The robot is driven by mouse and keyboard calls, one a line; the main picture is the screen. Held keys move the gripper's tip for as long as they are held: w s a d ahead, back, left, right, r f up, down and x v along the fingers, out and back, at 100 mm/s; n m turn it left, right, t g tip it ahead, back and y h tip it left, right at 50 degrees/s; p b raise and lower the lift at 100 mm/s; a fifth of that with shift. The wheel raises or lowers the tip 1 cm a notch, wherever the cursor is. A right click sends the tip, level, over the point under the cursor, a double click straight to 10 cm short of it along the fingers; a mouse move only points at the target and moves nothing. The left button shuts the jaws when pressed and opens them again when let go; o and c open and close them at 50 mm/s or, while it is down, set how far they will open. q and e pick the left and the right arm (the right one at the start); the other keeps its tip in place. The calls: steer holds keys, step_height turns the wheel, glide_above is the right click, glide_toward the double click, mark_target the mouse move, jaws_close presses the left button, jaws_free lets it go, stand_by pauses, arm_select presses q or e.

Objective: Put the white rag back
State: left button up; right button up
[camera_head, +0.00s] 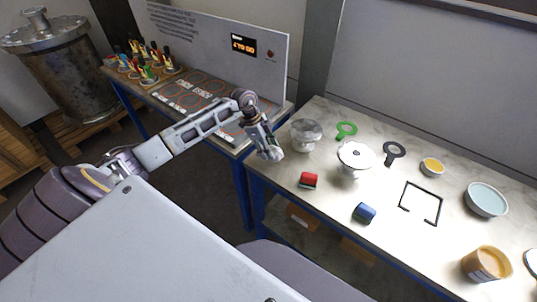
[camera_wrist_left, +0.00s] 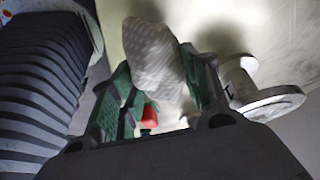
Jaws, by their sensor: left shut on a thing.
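My left gripper (camera_head: 266,148) hangs near the left end of the right-hand table in the head view, beside the gap between the two tables. In the left wrist view its green fingers (camera_wrist_left: 155,85) are shut on the white rag (camera_wrist_left: 155,50), a pale, finely patterned cloth that sticks out past the fingertips. In the head view the rag (camera_head: 272,153) is a small pale patch at the fingertips. Whether it touches the table is hard to tell. My right gripper is in neither view.
A black outline (camera_head: 438,211) encloses bare tabletop.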

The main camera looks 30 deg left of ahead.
arm_select(q)
steer(key=shift+f, duration=0.1)
steer(key=shift+f, duration=1.85)
steer(key=o, duration=0.9)
steer(key=shift+f, duration=0.1)
steer(key=shift+r, duration=0.2)
